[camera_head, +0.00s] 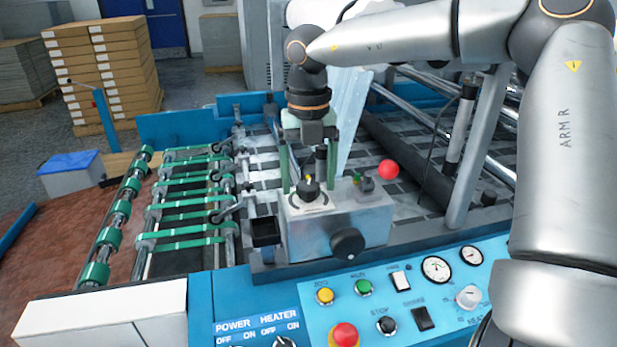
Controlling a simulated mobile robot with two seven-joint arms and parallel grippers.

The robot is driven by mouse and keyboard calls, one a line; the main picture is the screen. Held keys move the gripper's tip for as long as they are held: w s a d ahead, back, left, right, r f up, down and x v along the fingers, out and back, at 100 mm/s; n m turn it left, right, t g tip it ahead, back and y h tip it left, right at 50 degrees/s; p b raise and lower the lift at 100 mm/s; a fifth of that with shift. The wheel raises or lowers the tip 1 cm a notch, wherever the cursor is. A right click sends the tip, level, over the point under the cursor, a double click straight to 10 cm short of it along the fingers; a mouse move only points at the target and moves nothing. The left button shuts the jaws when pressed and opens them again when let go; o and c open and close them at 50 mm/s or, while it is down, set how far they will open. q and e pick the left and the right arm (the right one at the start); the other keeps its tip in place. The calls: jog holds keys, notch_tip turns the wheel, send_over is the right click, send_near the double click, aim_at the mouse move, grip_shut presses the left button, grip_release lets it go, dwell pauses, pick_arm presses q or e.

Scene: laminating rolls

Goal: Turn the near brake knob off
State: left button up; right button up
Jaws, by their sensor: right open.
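A grey metal box (362,222) stands at the near edge of the machine bed. A black knob (308,190) with a small yellow mark sits on a round dial plate on top of it. A larger black round knob (348,245) is on the box's front face. No label on either knob is readable, so I cannot tell for certain which is the brake knob. My right gripper (308,178) points down over the top knob, open, with its green fingers on either side of it. I cannot tell whether they touch it. My left gripper is not in view.
A red ball-ended lever (388,169) stands right of the gripper. The blue control panel (305,310) in front carries several buttons, switches and gauges. Green-ringed rollers (185,215) lie left, and a dark roller (405,160) lies behind the box. Stacked cartons stand far left.

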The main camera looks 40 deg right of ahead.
jog(key=shift+f, duration=0.1)
jog(key=shift+c, duration=0.4)
grip_shut()
